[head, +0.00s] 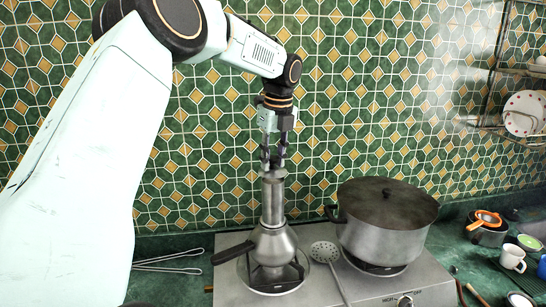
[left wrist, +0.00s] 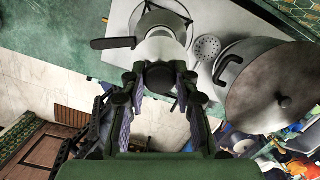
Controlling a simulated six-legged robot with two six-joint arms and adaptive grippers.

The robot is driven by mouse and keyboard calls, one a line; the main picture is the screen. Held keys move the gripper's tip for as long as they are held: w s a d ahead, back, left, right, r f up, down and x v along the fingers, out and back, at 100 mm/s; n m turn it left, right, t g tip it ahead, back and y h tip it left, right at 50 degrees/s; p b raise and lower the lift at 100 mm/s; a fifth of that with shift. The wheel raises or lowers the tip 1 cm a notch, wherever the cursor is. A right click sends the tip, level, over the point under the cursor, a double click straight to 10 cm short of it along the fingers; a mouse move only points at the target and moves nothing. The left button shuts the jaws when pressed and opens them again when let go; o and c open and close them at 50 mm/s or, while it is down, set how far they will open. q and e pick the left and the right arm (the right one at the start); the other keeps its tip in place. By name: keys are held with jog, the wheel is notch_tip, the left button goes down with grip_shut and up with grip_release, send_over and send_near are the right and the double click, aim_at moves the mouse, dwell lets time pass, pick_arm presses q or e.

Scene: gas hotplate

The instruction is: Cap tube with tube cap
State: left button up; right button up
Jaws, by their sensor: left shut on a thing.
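The tube (head: 273,203) is a tall grey metal cylinder. It stands upright on a rounded metal vessel (head: 273,246) with a dark side handle, on the left burner. My left gripper (head: 272,164) points down directly above the tube's top, shut on the tube cap. In the left wrist view a dark round piece, which looks like the cap (left wrist: 160,76), sits between the fingertips (left wrist: 161,82), over the vessel. In the head view the cap is mostly hidden by the fingers. I cannot tell whether it touches the tube's rim. My right gripper is not in view.
A large lidded pot (head: 388,225) stands on the right burner of the gas hotplate (head: 235,290). A slotted spoon (head: 325,253) lies between pot and vessel. Metal tongs (head: 168,264) lie on the green counter at left. Cups and bowls crowd the far right. The tiled wall is behind.

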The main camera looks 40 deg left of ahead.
aim_at(276, 171)
pick_arm(q)
jog(key=shift+s+a+f, duration=0.1)
jog(key=shift+a+f, duration=0.05)
jog(key=shift+f, duration=0.35)
jog(key=shift+f, duration=0.4)
jog(key=o, duration=1.1)
jog(key=shift+s+d+r, duration=0.1)
jog(key=shift+d+r, duration=0.2)
jog(key=shift+r, duration=1.65)
jog(key=shift+d+r, duration=0.3)
jog(key=shift+r, duration=1.7)
jog(key=shift+s+d+r, duration=0.1)
jog(key=shift+d+r, duration=0.2)
jog(key=shift+r, duration=1.65)
jog(key=shift+d, duration=0.1)
jog(key=shift+f, duration=0.1)
